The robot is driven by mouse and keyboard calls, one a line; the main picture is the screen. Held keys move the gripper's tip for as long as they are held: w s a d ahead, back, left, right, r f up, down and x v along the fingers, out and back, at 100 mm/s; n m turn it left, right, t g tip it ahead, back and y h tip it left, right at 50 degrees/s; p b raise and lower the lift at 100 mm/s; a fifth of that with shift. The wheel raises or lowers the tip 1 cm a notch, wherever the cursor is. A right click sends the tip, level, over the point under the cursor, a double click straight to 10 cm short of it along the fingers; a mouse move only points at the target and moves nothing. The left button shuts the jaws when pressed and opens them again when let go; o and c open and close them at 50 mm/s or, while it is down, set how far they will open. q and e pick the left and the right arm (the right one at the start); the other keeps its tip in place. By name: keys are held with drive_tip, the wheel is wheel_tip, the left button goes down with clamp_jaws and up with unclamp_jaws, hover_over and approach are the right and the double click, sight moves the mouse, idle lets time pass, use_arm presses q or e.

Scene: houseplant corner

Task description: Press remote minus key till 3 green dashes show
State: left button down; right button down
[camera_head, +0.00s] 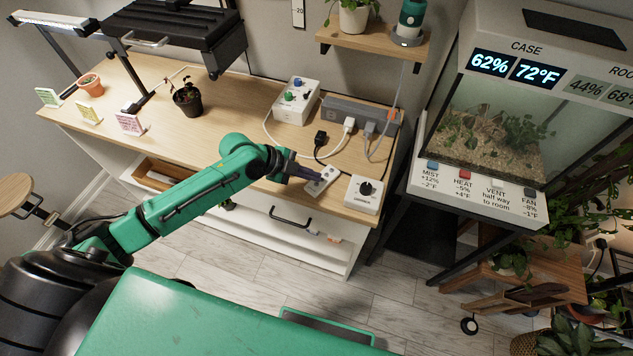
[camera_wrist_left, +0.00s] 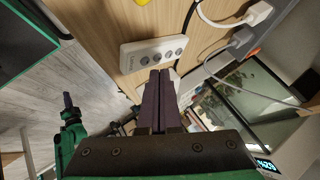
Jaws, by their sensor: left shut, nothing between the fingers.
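The remote (camera_head: 327,178) is a small white bar with grey keys, lying near the front edge of the wooden bench. In the left wrist view the remote (camera_wrist_left: 136,58) shows several round grey keys in a row and small unreadable print at one end. My left gripper (camera_head: 316,178) is shut and empty, its dark fingers reaching to the remote. In the left wrist view the fingertips (camera_wrist_left: 162,72) sit at the remote's edge beside the keys; I cannot tell whether they touch. No green dashes are visible.
A white dimmer box (camera_head: 367,195) with a black knob stands just right of the remote. Behind are a grey power strip (camera_head: 345,107) with plugs and cords, and a white knob box (camera_head: 297,101). A potted seedling (camera_head: 187,98) stands left; a glass case (camera_head: 500,125) stands right.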

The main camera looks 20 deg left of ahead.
use_arm(q)
drive_tip(key=shift+r+p, duration=2.2)
drive_tip(key=shift+r, duration=0.4)
drive_tip(key=shift+f, duration=0.1)
